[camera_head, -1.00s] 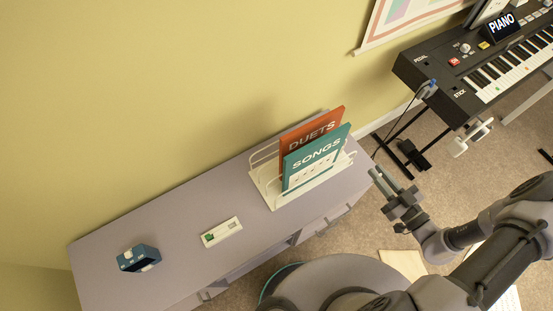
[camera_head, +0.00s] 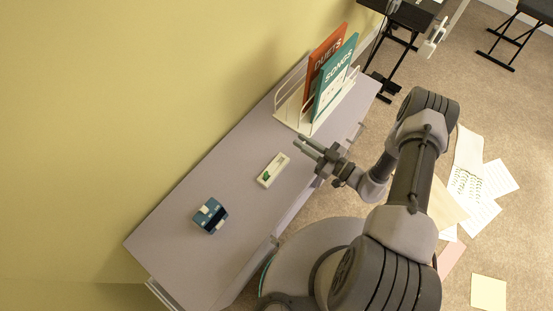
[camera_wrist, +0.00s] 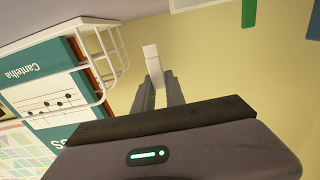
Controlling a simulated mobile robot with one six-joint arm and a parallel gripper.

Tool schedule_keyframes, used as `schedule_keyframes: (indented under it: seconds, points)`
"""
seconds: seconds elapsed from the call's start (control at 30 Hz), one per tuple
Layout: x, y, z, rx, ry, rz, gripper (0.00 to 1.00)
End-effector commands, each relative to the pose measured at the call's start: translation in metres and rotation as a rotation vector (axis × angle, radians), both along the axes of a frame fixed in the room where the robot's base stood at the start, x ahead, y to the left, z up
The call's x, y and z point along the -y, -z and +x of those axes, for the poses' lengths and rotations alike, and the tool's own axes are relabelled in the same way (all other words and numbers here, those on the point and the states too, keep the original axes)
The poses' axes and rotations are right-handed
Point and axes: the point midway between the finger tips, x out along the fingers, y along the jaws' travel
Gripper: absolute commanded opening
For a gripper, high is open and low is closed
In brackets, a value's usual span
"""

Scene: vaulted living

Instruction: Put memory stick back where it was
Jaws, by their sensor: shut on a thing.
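My gripper (camera_head: 303,145) hangs by the front part of the grey cabinet top, between the white tray and the book rack. In the wrist view its two fingers (camera_wrist: 159,90) are shut on a small pale white piece (camera_wrist: 151,52), which appears to be the memory stick. It sticks out beyond the fingertips. In the head view the stick is too small to make out. A shallow white tray (camera_head: 280,162) with a small green item (camera_head: 266,176) in it lies on the cabinet top, left of my gripper. A blue block with pale and dark parts (camera_head: 210,215) sits further left.
A white wire rack (camera_head: 290,110) holds an orange DUETS book (camera_head: 323,62) and a teal SONGS book (camera_head: 336,80) at the cabinet's far end. The cabinet top (camera_head: 240,170) is otherwise bare, against a yellow wall. Paper sheets (camera_head: 470,180) lie on the carpet.

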Motion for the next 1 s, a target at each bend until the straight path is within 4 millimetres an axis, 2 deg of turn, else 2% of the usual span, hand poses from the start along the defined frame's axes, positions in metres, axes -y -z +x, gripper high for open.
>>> schedule_keyframes:
  seconds: [0.03, 0.13, 0.37, 0.5, 0.53, 0.73, 0.87, 0.9, 1.0]
  points:
    - [-0.018, 0.005, -0.005, -0.004, -0.006, 0.003, 0.00]
    - [-0.045, 0.007, -0.013, -0.002, -0.006, 0.002, 0.00]
    - [-0.075, 0.009, -0.021, -0.001, -0.003, -0.001, 0.00]
    - [-0.072, 0.044, -0.020, 0.001, 0.001, -0.001, 0.00]
    - [-0.072, 0.046, -0.020, 0.001, 0.001, -0.001, 0.00]
    - [-0.072, 0.042, -0.020, 0.001, 0.001, -0.001, 0.00]
    - [-0.072, 0.046, -0.020, 0.001, 0.000, -0.001, 0.00]
    - [-0.072, 0.046, -0.020, 0.001, 0.000, -0.001, 0.19]
    - [-0.072, 0.045, -0.020, 0.001, 0.000, -0.001, 0.37]
